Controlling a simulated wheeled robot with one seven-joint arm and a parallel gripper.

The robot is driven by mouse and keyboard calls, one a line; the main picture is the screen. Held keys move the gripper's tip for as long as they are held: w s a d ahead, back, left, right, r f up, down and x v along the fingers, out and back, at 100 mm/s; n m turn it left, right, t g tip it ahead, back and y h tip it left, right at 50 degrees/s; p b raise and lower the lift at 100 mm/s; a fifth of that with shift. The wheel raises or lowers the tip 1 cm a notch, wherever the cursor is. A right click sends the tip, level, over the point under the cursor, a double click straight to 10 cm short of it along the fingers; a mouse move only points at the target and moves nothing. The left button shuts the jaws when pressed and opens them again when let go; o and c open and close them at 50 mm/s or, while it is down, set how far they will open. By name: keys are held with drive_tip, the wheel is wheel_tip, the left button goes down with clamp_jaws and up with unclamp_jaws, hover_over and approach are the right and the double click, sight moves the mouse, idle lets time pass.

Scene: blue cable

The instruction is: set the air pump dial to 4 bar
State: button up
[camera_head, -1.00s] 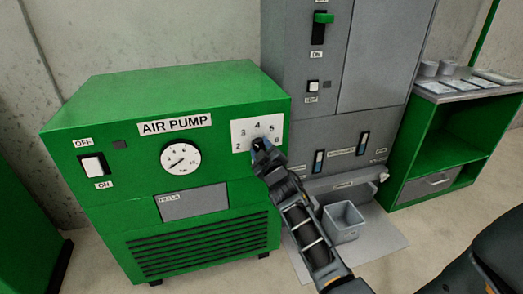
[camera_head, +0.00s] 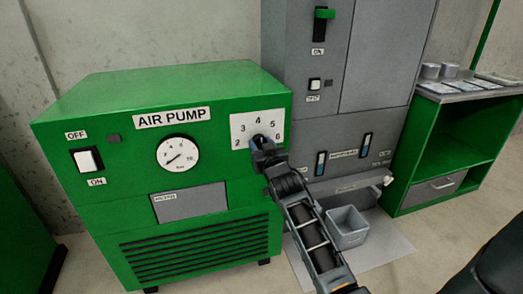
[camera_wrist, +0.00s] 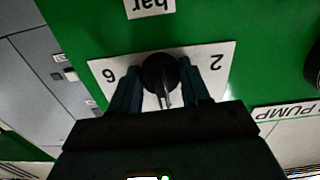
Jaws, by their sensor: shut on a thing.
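The green air pump (camera_head: 165,95) stands at the left in the head view. Its white dial plate (camera_head: 240,127) carries the numbers 2 to 6, with 4 at the top. The knob's light ridge points down in that view, roughly toward the 4 side.
The pressure gauge (camera_head: 178,153) has its needle toward the lower left. An ON/OFF switch (camera_head: 88,160) is at the pump's left. A grey cabinet (camera_head: 375,60) stands close at the right, with a grey bin (camera_head: 346,228) on the floor before it.

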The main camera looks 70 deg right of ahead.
drive_tip(key=shift+m, duration=0.3)
drive_tip(key=o, duration=1)
drive_tip(key=shift+o, duration=0.2)
drive_tip(key=v, duration=0.8)
drive_tip(key=shift+b, duration=0.4)
